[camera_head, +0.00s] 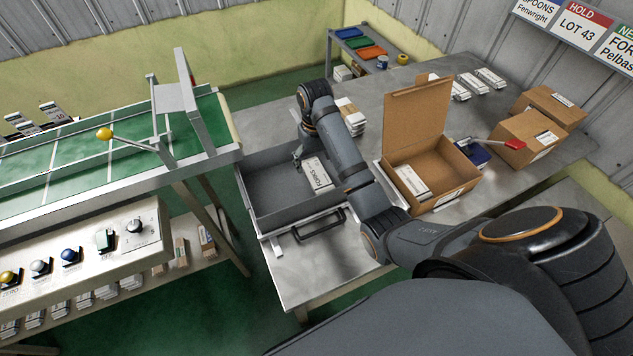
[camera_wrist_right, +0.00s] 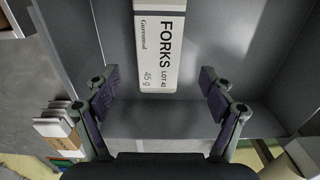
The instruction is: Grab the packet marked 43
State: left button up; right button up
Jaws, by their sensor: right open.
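A white packet (camera_wrist_right: 158,45) printed FORKS, LOT 4 with an unclear last digit, and 45 g, lies in a grey metal tray (camera_wrist_right: 215,108). In the head view the packet (camera_head: 317,175) lies at the right side of the tray (camera_head: 290,216), partly hidden by my right arm. My right gripper (camera_wrist_right: 158,88) is open and empty, its fingers on either side of the packet's near end and apart from it. In the head view this gripper (camera_head: 299,157) is over the tray, beside the packet, and partly hidden. My left gripper is not in view.
An open cardboard box (camera_head: 432,160) with white packets inside stands right of my arm. Packet stacks (camera_head: 350,115) stand behind the tray. A wall sign (camera_head: 577,27) reads HOLD LOT 43. A green conveyor (camera_head: 95,155) is at left.

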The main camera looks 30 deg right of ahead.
aim_at(317, 174)
jog(key=shift+s+f+b, duration=0.15)
jog(key=shift+f+b, duration=0.3)
jog(key=shift+f, duration=0.1)
jog(key=shift+s+f+b, duration=0.15)
jog(key=shift+f+b, duration=0.3)
jog(key=shift+f, duration=0.05)
notch_tip(317, 174, down, 2)
jog(key=shift+d+p, duration=0.1)
jog(key=shift+p, duration=0.55)
jog(key=shift+f, duration=0.4)
jog(key=c, duration=1.2)
notch_tip(317, 174, up, 5)
jog(key=shift+f+p, duration=0.2)
jog(key=shift+p, duration=0.25)
jog(key=shift+c, duration=0.2)
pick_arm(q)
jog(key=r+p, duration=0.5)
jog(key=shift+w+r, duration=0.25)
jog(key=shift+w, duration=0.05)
pick_arm(e)
notch_tip(317, 174, up, 6)
jog(key=shift+f, duration=0.2)
